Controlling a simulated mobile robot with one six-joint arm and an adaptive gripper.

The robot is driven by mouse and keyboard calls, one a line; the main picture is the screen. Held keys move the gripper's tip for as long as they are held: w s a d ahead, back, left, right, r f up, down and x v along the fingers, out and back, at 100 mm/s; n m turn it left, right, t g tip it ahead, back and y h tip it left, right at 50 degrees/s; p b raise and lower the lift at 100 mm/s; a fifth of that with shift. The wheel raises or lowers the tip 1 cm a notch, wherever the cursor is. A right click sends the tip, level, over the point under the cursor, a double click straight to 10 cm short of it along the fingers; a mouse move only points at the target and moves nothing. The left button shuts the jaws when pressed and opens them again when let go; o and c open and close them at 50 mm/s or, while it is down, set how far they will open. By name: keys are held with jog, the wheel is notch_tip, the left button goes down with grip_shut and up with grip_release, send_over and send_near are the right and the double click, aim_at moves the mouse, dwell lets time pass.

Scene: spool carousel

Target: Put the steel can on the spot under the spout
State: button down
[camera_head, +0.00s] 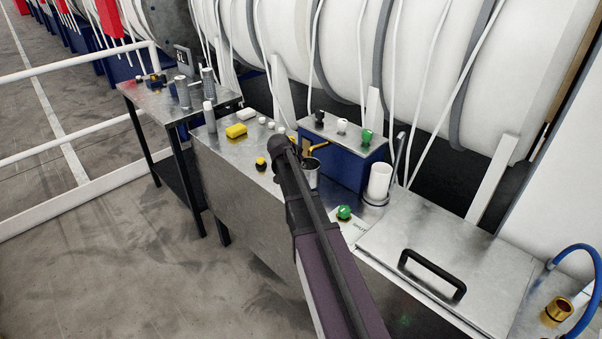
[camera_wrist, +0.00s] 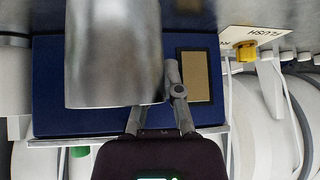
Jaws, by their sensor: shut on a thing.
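The steel can (camera_head: 311,179) shows just right of my arm's end in the head view, in front of the blue box (camera_head: 350,167). In the wrist view the can (camera_wrist: 113,50) fills the upper middle, and my gripper (camera_wrist: 158,98) is shut on it near its lower right edge. In the head view my gripper is mostly hidden behind my own arm. I cannot see the spot under the spout, nor tell whether the can touches the counter.
A white cup (camera_head: 379,181) stands right of the blue box. A green knob (camera_head: 344,212) sits on the counter's front edge, near a lid with a black handle (camera_head: 432,275). Large white spools stand behind.

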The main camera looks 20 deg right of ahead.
jog(key=shift+f+b, duration=1)
jog(key=shift+f, duration=0.35)
jog(key=shift+f, duration=0.1)
jog(key=c, duration=0.8)
grip_release()
jog(key=shift+r, duration=0.25)
jog(key=shift+p+v, duration=0.85)
jog(key=shift+v, duration=0.1)
jog(key=p+v, duration=0.7)
jog(key=v, duration=0.3)
jog(key=shift+p, duration=0.3)
